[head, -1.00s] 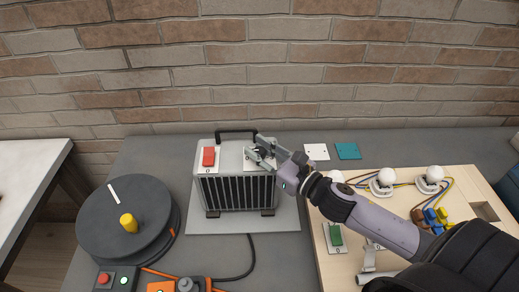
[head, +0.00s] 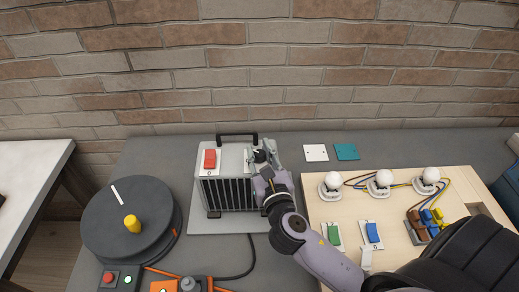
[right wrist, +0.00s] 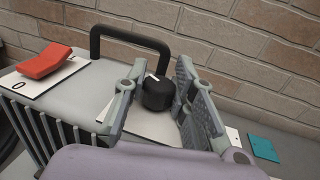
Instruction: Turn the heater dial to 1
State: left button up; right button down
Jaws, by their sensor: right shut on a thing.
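The heater (head: 228,194) is a grey box with a black grille and a black top handle, standing on a grey plate on the table. Its dial (head: 259,156) is a small black knob with a white mark, on a pale plate at the right of its top; it also shows in the right wrist view (right wrist: 158,95). My right gripper (head: 262,158) is at the dial, with one finger on each side of it, closed on it. In the right wrist view the white mark is near the dial's upper left edge. I cannot read the scale numbers. My left gripper is out of view.
A red rocker switch (head: 209,159) sits on the heater's top left. A brick wall (head: 260,70) is behind. White and teal plates lie back right.

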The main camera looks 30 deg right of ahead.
jog(key=m+g+h, duration=0.1)
jog(key=m+h, duration=0.1)
jog(key=h, duration=0.1)
jog(key=m+g+h, duration=0.2)
jog(key=m+h, duration=0.1)
jog(key=h, duration=0.1)
jog(key=shift+p, duration=0.3)
jog(key=shift+m+g+h, duration=0.3)
jog(key=shift+g+h, duration=0.1)
jog(key=shift+g, duration=0.1)
jog(key=c, duration=1.3)
grip_release()
jog(key=v, duration=1.2)
